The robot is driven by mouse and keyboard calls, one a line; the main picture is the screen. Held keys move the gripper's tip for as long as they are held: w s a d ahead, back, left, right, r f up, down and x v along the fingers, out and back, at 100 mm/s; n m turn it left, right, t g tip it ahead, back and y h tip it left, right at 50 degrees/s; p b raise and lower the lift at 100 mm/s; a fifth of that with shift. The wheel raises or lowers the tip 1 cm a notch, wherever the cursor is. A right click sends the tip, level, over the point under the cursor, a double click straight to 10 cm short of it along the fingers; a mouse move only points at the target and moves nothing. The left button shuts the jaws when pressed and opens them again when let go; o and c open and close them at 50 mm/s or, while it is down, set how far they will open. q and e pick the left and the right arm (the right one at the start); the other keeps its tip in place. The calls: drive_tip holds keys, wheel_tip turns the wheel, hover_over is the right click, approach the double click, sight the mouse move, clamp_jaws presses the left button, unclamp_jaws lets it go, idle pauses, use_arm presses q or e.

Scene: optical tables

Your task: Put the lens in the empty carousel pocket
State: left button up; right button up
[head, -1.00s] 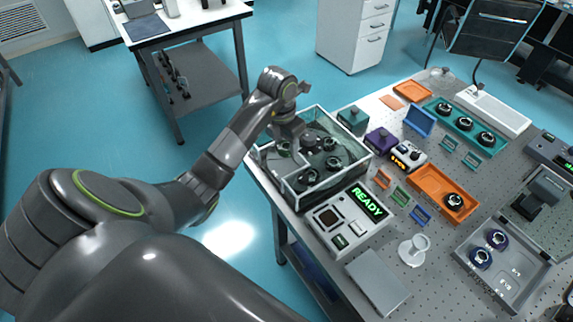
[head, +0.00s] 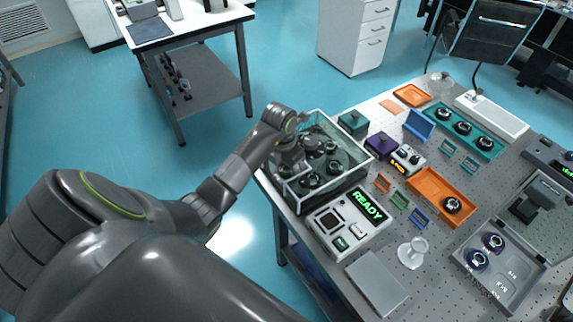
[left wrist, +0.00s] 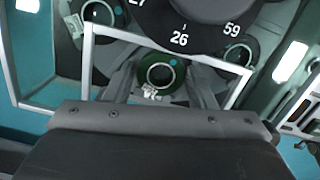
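The carousel (head: 328,148) is a dark round plate inside a glass-walled case (head: 322,200); it carries several dark lenses, and numbers such as 26 and 59 show in the left wrist view (left wrist: 200,12). My left gripper (head: 288,165) reaches down into the case at its left side. In the left wrist view its fingers (left wrist: 162,75) sit on both sides of a lens (left wrist: 160,76) with a green-tinted rim and appear closed on it. This lens is beside the number 26, low over the carousel; whether it rests in a pocket is hidden. My right gripper is not in view.
The case's glass walls stand close around my left gripper. A box reading READY (head: 367,205) is in front. An orange tray (head: 430,183) with one lens, a teal tray (head: 485,146) with several and a grey box (head: 520,285) with two lenses lie to the right.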

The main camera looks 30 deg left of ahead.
sight(285, 170)
use_arm(q)
drive_tip(key=shift+o, duration=1.3)
drive_tip(key=shift+r, duration=0.6)
drive_tip(key=r, duration=0.1)
drive_tip(key=r+b, duration=0.1)
drive_tip(key=r, duration=0.1)
drive_tip(key=r+b, duration=0.1)
drive_tip(key=r, duration=0.1)
drive_tip(key=shift+s+a+r, duration=0.1)
drive_tip(key=shift+s+r, duration=0.1)
drive_tip(key=shift+s, duration=0.1)
drive_tip(key=shift+s+r+p, duration=0.2)
drive_tip(key=shift+r+p, duration=1.05)
drive_tip(key=shift+r, duration=0.2)
drive_tip(key=shift+s+r+p, duration=0.2)
drive_tip(key=shift+r+p, duration=1.05)
drive_tip(key=shift+r, duration=0.15)
